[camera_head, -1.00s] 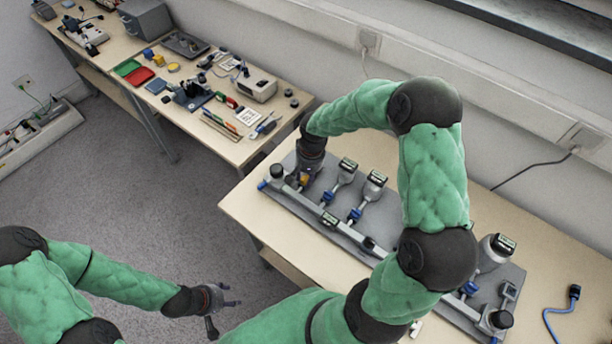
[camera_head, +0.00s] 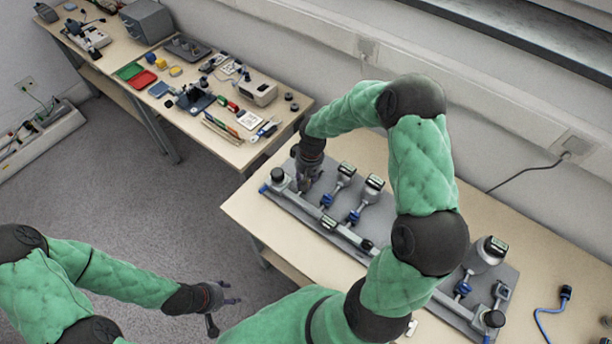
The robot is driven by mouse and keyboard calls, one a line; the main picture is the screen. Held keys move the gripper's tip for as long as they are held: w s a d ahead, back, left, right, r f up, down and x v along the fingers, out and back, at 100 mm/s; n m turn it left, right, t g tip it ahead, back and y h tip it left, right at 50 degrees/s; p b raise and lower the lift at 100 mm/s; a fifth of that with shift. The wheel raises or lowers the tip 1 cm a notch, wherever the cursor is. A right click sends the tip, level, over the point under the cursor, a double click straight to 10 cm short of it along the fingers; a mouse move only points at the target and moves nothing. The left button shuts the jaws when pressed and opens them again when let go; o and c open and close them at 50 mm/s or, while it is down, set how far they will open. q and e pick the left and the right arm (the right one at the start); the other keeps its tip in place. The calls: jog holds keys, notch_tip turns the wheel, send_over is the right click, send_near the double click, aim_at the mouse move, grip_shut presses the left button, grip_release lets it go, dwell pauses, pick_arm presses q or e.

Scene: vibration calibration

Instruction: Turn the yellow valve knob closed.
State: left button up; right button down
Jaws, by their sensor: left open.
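My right arm arches over the grey calibration panel (camera_head: 292,210). My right gripper (camera_head: 304,183) points down at the panel's left end, close to the pipe fittings. Its fingers are small and dark here, so I cannot tell whether they are open or shut. The yellow valve knob does not show now; the gripper probably covers it. My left gripper (camera_head: 222,304) is open and empty. It hangs over the floor, in front of the table and away from the panel.
The panel carries gauges (camera_head: 372,186) and blue-handled valves (camera_head: 327,201) along a pipe. A blue cable (camera_head: 551,320) lies on the table's right part. Another table (camera_head: 172,104) at the upper left holds tools and boxes. Grey floor (camera_head: 140,205) is free between.

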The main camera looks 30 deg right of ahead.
jog(key=n+p, duration=0.3)
jog(key=n, duration=0.3)
jog(key=shift+s+a+n+g, duration=0.1)
jog(key=shift+s+n+g, duration=0.05)
jog(key=shift+n+g, duration=0.2)
jog(key=n+p, duration=0.1)
jog(key=n, duration=0.2)
jog(key=shift+p, duration=0.4)
jog(key=shift+f+n+g+h+p, duration=0.1)
jog(key=shift+n+g+h+p, duration=0.3)
jog(key=shift+n, duration=1.15)
jog(key=c, duration=1)
grip_release()
jog(key=shift+o, duration=0.2)
jog(key=shift+w, duration=0.25)
